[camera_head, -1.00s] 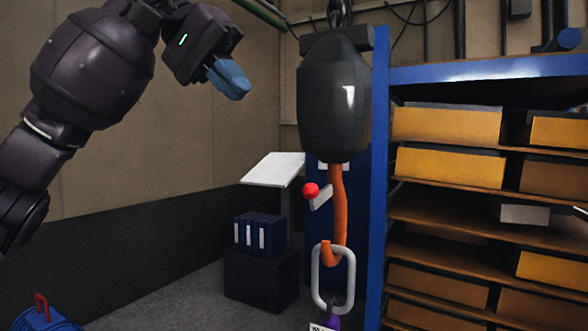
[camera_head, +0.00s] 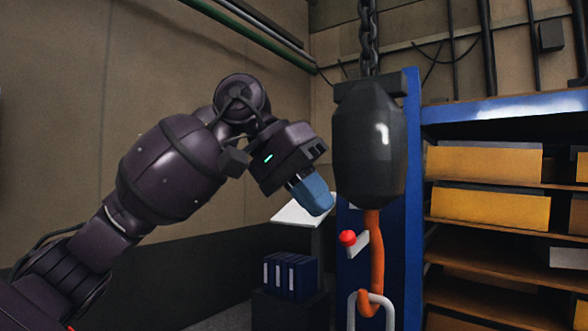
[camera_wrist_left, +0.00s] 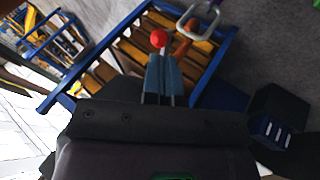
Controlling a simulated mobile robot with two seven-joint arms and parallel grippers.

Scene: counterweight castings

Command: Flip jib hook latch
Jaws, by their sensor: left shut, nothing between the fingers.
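The orange jib hook (camera_head: 376,262) hangs under a dark counterweight casting (camera_head: 370,140) on a chain. A latch lever with a red ball end (camera_head: 347,238) sticks out to the left of the hook's shank. A grey metal link (camera_head: 386,308) sits in the hook's bend, its lower part cut off by the frame. My left gripper (camera_head: 318,204) is shut and empty, its blue fingers to the left of the casting and above the red ball. In the left wrist view the fingers (camera_wrist_left: 163,75) point toward the red ball (camera_wrist_left: 159,39), with the hook (camera_wrist_left: 182,46) beside it. My right gripper is not in view.
A blue-framed shelf (camera_head: 412,190) with yellow boxes (camera_head: 490,205) stands at the right, behind the hook. Blue binders (camera_head: 290,276) on a dark block and a tilted white panel (camera_head: 300,212) are behind my left gripper.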

